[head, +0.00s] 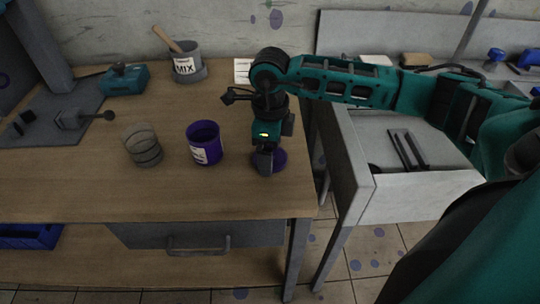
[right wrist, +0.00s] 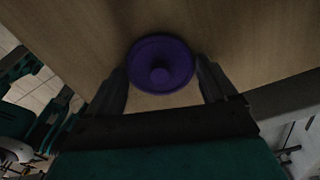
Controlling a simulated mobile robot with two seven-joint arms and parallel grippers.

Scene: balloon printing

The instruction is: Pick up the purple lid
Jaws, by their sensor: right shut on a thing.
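The purple lid (head: 279,157) is at the right part of the wooden table, partly hidden by my right gripper (head: 265,164). In the right wrist view the round purple lid (right wrist: 160,64), with a knob in its centre, sits between the two fingers of my right gripper (right wrist: 164,82). The right gripper points down and is shut on the lid. I cannot tell whether the lid touches the table or is slightly above it. An open purple can (head: 205,143) with a white label stands upright to the left of the gripper. My left gripper is not in view.
A ribbed grey cylinder (head: 142,145) stands left of the can. A grey MIX pot (head: 187,65) with a wooden handle and a teal box (head: 124,79) are at the back. A grey workbench with an open drawer (head: 421,200) stands to the right. The table's front is clear.

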